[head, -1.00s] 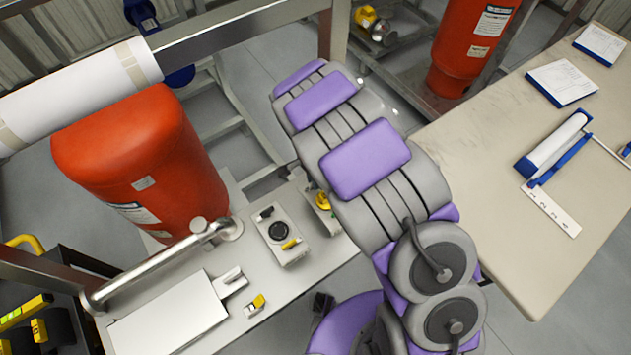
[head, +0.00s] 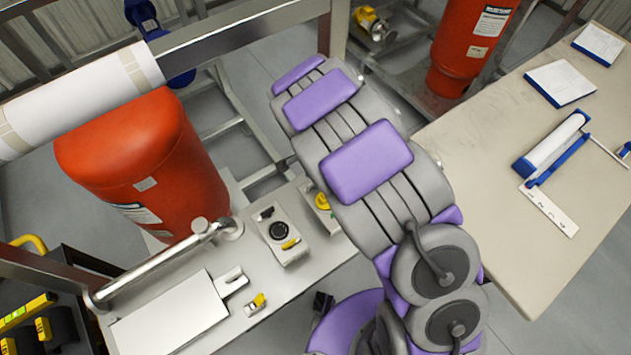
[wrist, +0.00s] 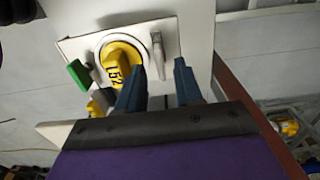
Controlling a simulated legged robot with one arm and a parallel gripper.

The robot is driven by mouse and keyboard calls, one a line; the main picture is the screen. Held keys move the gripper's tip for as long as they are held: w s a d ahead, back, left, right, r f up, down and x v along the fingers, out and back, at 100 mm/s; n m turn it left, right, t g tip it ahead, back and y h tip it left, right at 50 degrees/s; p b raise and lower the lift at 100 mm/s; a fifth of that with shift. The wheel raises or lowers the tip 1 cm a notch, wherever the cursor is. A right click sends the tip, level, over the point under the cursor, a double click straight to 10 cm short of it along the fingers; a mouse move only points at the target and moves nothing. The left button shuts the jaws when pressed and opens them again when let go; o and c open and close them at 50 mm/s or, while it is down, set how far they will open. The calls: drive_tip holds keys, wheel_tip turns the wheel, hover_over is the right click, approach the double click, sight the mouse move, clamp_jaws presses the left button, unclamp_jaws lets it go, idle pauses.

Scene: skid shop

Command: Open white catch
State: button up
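In the wrist view, a pale upright lever (wrist: 158,55), which looks like the white catch, stands on a white plate (wrist: 185,32) right of a round yellow knob with dark markings. My gripper (wrist: 160,68) has its two dark blue fingers apart, one on each side of the lever's lower end. Nothing is visibly clamped; I cannot tell whether a finger touches the lever. In the head view, my arm hides the gripper. A white unit with a yellow knob (head: 322,201) shows partly beside my arm; the catch cannot be made out there.
A green tab (wrist: 79,75) sits left of the knob. In the head view, a white box with a black dial (head: 279,236) and a metal pipe (head: 165,257) are on the grey bench. A large red cylinder (head: 140,165) stands behind. A beige table (head: 500,200) lies right.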

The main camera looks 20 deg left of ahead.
drive_tip(key=shift+r+p, duration=0.75)
drive_tip(key=shift+r, duration=1.5)
drive_tip(key=n+b, duration=0.2)
drive_tip(key=n, duration=0.1)
drive_tip(key=shift+n, duration=0.4)
drive_tip(key=n, duration=0.1)
drive_tip(key=n+b, duration=0.1)
drive_tip(key=n, duration=0.1)
drive_tip(key=shift+r, duration=0.35)
drive_tip(key=n+b, duration=0.1)
drive_tip(key=n, duration=0.5)
drive_tip(key=shift+r+n+b, duration=0.3)
drive_tip(key=shift+r+b, duration=0.05)
